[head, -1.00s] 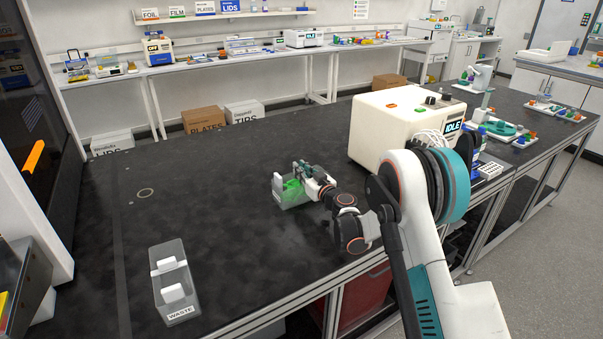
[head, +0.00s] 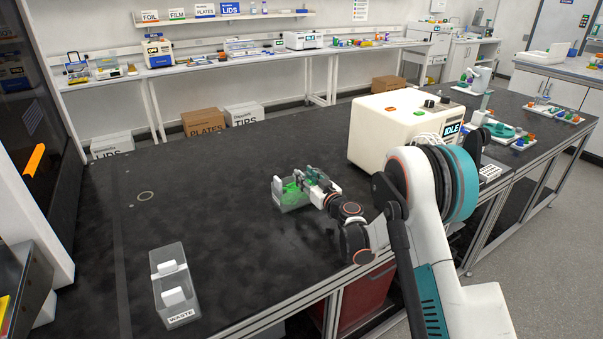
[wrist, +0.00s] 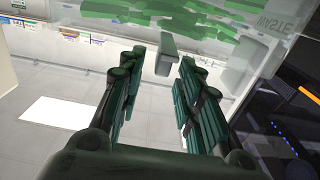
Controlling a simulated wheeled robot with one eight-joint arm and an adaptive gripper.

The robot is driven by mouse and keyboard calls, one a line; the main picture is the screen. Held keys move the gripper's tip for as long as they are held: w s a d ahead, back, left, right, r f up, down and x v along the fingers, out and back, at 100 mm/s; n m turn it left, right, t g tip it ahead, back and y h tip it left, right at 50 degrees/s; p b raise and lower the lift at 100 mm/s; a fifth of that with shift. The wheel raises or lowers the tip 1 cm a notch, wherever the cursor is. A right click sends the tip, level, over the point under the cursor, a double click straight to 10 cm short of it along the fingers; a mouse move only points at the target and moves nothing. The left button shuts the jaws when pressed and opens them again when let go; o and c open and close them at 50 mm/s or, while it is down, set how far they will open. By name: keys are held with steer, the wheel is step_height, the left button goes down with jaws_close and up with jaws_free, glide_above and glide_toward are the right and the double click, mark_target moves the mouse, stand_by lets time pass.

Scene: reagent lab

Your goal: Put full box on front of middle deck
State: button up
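The full box is a clear box (head: 291,197) filled with green pieces, standing on the black bench left of the white machine. My gripper (head: 309,178) is at its right side. A pale handle tab (wrist: 166,56) of the box shows between my fingertips (wrist: 160,72). The fingers are apart, with a gap on each side of the tab. I cannot tell which surface is the middle deck.
An empty clear WASTE box (head: 176,298) with white handles stands at the bench's front left. The white machine (head: 390,130) marked IDLE stands right of my gripper. The black bench top (head: 220,200) is clear between the boxes. Floor cartons (head: 203,121) lie beyond.

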steer(key=p+v, duration=0.2)
steer(key=v, duration=0.7)
steer(key=s+d+r+m+g+h, duration=0.1)
steer(key=s+d+r+g+h, duration=0.2)
steer(key=s+r, duration=1.25)
steer(key=s+d+m+g+h, duration=0.1)
steer(key=s+d+m+h, duration=0.1)
steer(key=s+d, duration=0.3)
steer(key=s+d+m+g+h, duration=0.2)
steer(key=s+d, duration=0.3)
steer(key=s, duration=0.9)
steer(key=s+d+m+g+h, duration=0.1)
steer(key=s+d, duration=0.4)
steer(key=s, duration=0.5)
steer(key=shift+s+d+f+m+g+h, duration=0.25)
steer(key=shift+m+g+h, duration=0.2)
steer(key=shift+h, duration=0.55)
